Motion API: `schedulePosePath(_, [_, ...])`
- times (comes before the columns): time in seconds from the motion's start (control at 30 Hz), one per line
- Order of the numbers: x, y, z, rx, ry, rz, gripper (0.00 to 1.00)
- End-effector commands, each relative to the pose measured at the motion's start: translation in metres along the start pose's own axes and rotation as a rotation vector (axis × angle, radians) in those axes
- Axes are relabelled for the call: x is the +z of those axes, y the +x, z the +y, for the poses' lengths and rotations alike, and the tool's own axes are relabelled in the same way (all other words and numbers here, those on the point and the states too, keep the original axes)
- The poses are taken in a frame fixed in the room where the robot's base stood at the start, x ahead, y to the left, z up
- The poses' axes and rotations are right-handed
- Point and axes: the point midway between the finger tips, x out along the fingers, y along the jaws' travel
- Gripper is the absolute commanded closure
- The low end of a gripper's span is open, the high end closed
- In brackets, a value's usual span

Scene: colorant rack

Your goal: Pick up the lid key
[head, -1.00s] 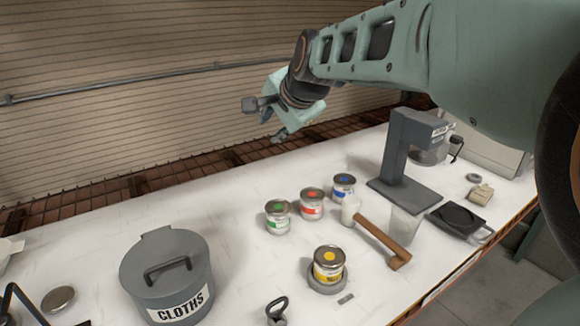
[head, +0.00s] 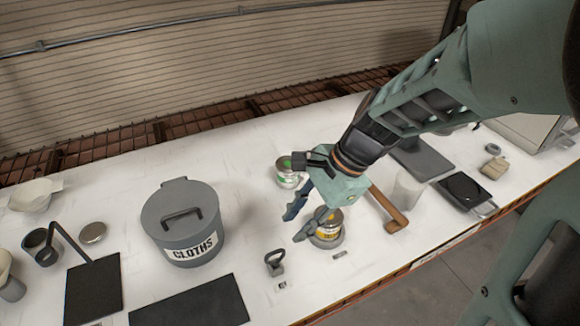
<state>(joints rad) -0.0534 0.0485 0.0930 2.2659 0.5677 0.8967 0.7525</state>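A small dark grey piece with a loop handle (head: 275,261), which looks like the lid key, stands upright near the front of the white table in the head view. Its lower end sits in or on a small grey block; I cannot tell which. My gripper (head: 300,219) is up and to the right of it, above the table. Its two fingers are spread and nothing shows between them. The gripper partly covers a yellow-labelled can (head: 328,230) behind its lower finger. The loop handle is fully visible and apart from the fingers.
A grey CLOTHS bin (head: 180,225) stands left of the key. A dark mat (head: 190,303) lies at the front left. A green-labelled can (head: 287,174) is behind the gripper, and a wooden-handled mallet (head: 389,212) is to the right. The table between bin and key is clear.

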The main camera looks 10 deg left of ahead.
Motion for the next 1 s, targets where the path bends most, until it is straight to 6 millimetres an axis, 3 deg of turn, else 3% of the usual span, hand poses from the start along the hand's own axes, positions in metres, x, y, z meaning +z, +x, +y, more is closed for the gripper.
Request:
schedulePosePath(0.3, [-0.002,0.044,0.001,0.001,-0.002,0.0,0.73])
schedulePosePath(0.63, [-0.002,0.06,0.001,-0.001,-0.001,0.002,0.73])
schedulePosePath(1.0, [-0.002,0.101,0.003,0.0,-0.002,0.002,0.73])
